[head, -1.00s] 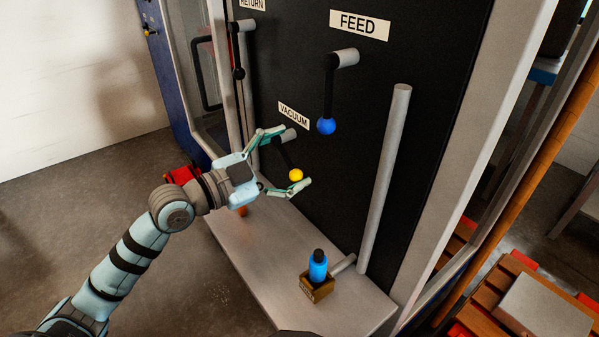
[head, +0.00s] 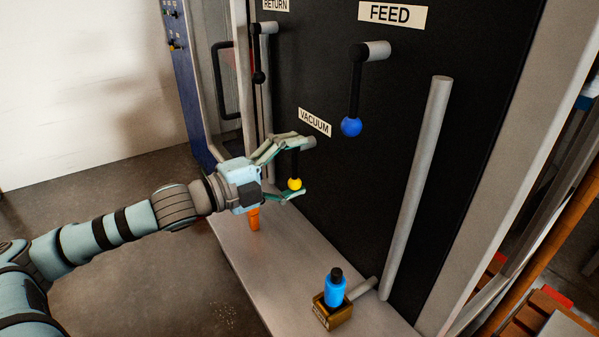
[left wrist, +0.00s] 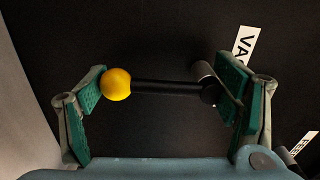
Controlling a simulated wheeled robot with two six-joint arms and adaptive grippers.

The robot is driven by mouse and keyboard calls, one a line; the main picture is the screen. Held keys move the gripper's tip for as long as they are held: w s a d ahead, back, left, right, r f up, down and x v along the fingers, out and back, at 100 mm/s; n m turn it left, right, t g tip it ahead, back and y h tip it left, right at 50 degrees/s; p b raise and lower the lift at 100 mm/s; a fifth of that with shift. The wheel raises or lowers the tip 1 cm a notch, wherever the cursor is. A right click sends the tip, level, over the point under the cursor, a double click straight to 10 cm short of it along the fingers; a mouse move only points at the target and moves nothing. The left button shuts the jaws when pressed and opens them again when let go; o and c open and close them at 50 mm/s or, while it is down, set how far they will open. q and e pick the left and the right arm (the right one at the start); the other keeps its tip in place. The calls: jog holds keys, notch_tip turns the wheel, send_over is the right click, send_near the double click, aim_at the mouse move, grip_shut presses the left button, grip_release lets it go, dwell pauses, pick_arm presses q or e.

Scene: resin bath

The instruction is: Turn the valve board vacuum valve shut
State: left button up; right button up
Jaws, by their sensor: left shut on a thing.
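The vacuum valve is on the black board under the VACUUM label (head: 314,122). Its black lever (left wrist: 165,87) ends in a yellow knob (head: 295,184), and hangs about straight down from its grey stub (head: 309,143) in the head view. My left gripper (head: 304,167) is at the valve, one finger by the stub and the other at the knob. In the left wrist view the lever lies crosswise between the fingers, with the yellow knob (left wrist: 116,84) against the left pad and the black hub at the right pad. My right gripper is not in view.
The FEED valve with a blue knob (head: 351,127) hangs to the right. The RETURN valve's black knob (head: 259,77) is at upper left. A blue bottle in a brown holder (head: 332,312) and an orange object (head: 254,218) stand on the grey ledge (head: 285,270). A grey pipe (head: 417,180) rises at right.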

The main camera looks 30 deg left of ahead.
pick_arm(q)
jog(key=shift+r+m, duration=0.3)
jog(key=shift+m, duration=0.4)
jog(key=o, duration=1.5)
jog(key=shift+w, duration=0.1)
jog(key=shift+o, duration=0.3)
jog(key=shift+s, duration=0.2)
jog(key=shift+f, duration=0.1)
